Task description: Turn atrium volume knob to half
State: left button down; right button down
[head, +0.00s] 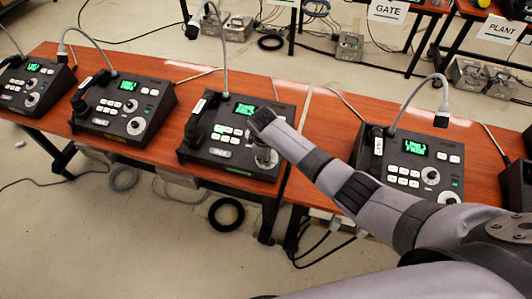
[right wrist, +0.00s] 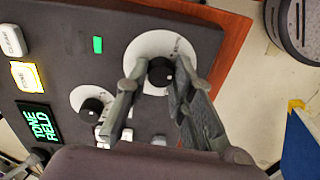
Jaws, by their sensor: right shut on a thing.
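My right gripper (head: 264,156) reaches down over the right side of a dark paging phone (head: 215,165) in the middle of the head view. In the right wrist view its two fingers (right wrist: 158,82) are shut on a black knob (right wrist: 161,68) on a white round dial (right wrist: 148,50). A second black knob (right wrist: 92,107) on a smaller white dial sits beside it, clear of the fingers. The phone's green screen (right wrist: 38,122) shows text, and one button near it glows yellow. I cannot read the phone's name label. The held knob's pointer angle is hard to tell. My left gripper is not in view.
Similar phones stand to the left (head: 122,108) and right (head: 415,165), with gooseneck microphones (head: 223,45) rising above them. Handsets lie on the phones' left sides. Signs reading GATE (head: 388,11) and PLANT (head: 499,30) stand at the back. Cables lie on the floor.

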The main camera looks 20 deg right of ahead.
jog(key=m+p, duration=0.1)
jog(key=m, duration=0.2)
jog(key=shift+r+p, duration=0.15)
jog(key=shift+p, duration=0.2)
jog(key=shift+m+p, duration=0.55)
jog(key=shift+m, duration=0.95)
jog(key=c, duration=1.4)
grip_release()
jog(key=v, duration=1.1)
jog(key=shift+s+r, duration=0.3)
jog(key=shift+r, duration=0.05)
